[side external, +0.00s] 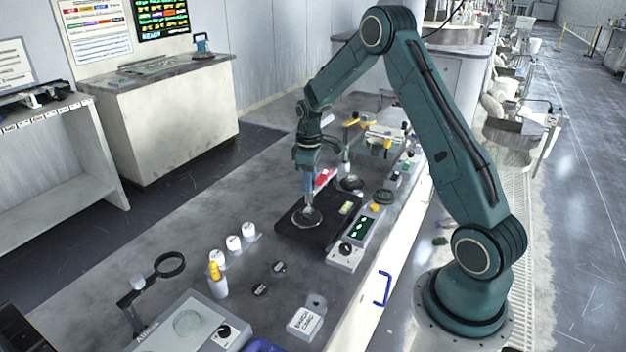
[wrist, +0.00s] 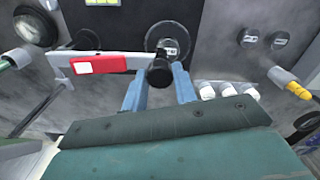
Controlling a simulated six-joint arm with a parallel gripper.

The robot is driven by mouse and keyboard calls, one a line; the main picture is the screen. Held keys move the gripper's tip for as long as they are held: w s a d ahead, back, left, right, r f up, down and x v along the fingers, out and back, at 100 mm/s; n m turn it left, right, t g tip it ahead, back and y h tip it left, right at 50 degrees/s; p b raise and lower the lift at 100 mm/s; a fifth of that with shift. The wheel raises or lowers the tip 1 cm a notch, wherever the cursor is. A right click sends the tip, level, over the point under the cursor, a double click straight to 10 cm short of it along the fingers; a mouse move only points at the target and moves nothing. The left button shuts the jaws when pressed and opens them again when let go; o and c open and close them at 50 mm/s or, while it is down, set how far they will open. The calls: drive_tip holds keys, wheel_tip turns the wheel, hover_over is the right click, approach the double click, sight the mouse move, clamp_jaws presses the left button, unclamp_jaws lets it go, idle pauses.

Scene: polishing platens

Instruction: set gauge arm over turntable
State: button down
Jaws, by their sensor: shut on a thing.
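The gauge arm is a pale bar with a red block; the red part (side external: 323,177) shows in the side view, and the bar (wrist: 115,63) crosses the upper left of the wrist view. Its black knob (wrist: 160,70) is at the bar's end. My gripper (wrist: 160,82) is shut on this knob, with one blue finger on each side. The turntable is a round disc (wrist: 155,33) just beyond the knob; in the side view (side external: 306,219) it sits below my gripper (side external: 307,205) on a dark base (side external: 287,235). The gap between knob and disc is hard to judge.
A control box (side external: 347,252) with a black knob stands right of the base. Several white bottles (side external: 233,244), a yellow-tipped bottle (side external: 216,275) and a magnifier (side external: 170,264) stand to the front left. Two black pucks (side external: 261,290) lie on clear bench.

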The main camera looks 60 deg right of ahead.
drive_tip(key=shift+s, duration=0.1)
drive_tip(key=c, duration=1.1)
unclamp_jaws()
drive_tip(key=shift+r, duration=0.15)
wheel_tip(320, 180, up, 14)
drive_tip(key=shift+f, duration=0.2)
